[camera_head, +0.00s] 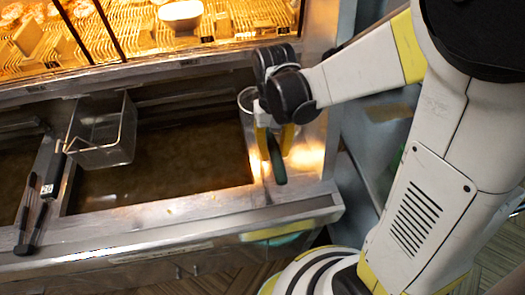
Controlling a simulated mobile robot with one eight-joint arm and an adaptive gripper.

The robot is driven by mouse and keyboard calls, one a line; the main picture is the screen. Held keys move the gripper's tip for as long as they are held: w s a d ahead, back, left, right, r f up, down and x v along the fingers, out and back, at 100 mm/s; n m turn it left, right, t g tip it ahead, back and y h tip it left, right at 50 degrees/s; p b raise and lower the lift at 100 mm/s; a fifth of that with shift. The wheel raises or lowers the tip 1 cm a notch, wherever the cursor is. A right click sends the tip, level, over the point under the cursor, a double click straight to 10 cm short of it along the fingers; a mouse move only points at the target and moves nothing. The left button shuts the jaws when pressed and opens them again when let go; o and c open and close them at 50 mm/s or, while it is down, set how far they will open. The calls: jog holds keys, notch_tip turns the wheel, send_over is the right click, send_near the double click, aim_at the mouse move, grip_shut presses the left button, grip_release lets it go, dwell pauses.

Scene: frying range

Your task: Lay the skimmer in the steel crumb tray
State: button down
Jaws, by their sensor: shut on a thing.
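My gripper (274,143) points down over the right end of the fryer, its yellow fingers shut on the skimmer (278,168). The skimmer's dark green handle hangs below the fingers, above the steel ledge right of the oil. A round rim, apparently the skimmer's head, shows to the left behind the gripper and is partly hidden. I cannot tell whether the skimmer touches the ledge. I cannot make out the steel crumb tray in this view.
A wire fry basket (103,140) hangs in the oil vat (165,160). Black-handled tongs (38,205) lie on the divider at left. A lit display (225,20) with racks and fried food runs along the back. The steel front ledge (180,212) is mostly clear.

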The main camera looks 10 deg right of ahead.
jog(key=d+f, duration=0.1)
jog(key=d, duration=0.6)
notch_tip(320, 180, down, 6)
jog(key=b, duration=0.6)
jog(key=shift+f, duration=0.2)
jog(key=c, duration=1.1)
grip_release()
jog(key=shift+r, duration=0.1)
notch_tip(320, 180, up, 6)
jog(key=p, duration=0.4)
